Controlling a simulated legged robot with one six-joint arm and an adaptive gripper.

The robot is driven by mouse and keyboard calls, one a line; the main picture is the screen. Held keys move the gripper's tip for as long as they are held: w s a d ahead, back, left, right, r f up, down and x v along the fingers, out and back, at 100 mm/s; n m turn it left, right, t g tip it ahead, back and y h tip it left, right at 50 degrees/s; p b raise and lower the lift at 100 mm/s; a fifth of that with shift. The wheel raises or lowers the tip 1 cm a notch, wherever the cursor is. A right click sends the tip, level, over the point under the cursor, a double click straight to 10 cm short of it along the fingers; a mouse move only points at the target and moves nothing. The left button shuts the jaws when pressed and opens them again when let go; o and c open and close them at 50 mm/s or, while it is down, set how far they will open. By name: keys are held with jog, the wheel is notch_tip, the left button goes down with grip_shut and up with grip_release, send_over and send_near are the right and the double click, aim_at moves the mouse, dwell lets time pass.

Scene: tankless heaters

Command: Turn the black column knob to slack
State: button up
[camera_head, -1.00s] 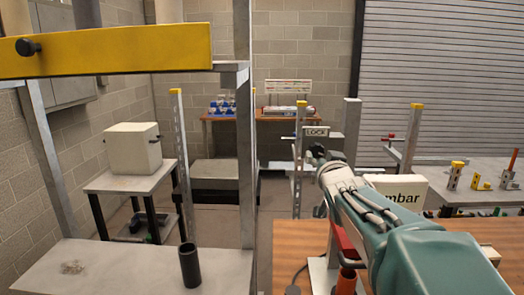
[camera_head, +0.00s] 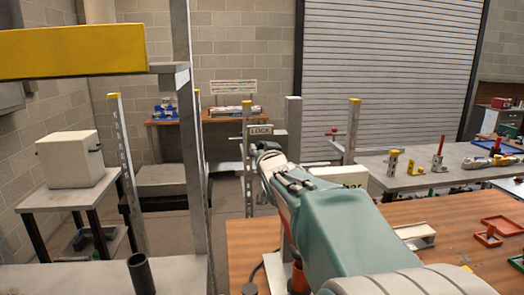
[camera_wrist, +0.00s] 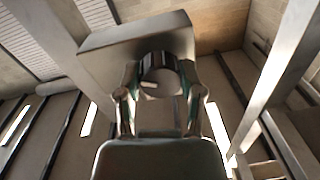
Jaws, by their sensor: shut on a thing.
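The black knob (camera_wrist: 158,68) shows in the wrist view, on the underside or face of a grey block (camera_wrist: 130,40). The two fingers of my gripper (camera_wrist: 160,95) stand on either side of it and are shut on it. A light mark shows on the knob. The knob is hidden there behind my gripper and arm.
A wooden table (camera_head: 390,240) with red and green trays lies at the front right. A grey bench (camera_head: 420,165) with small fixtures stands behind it. A white box (camera_head: 68,160) sits on a stand at left. A metal post (camera_head: 190,150) rises left of my arm.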

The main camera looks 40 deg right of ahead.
jog(key=shift+n, duration=0.4)
jog(key=n, duration=0.3)
jog(key=shift+n, duration=0.4)
jog(key=n, duration=0.5)
jog(key=shift+g, duration=0.3)
jog(key=n, duration=0.5)
jog(key=shift+n, duration=0.3)
jog(key=shift+f+n+h, duration=0.1)
jog(key=shift+n+h, duration=0.2)
jog(key=shift+n, duration=1.8)
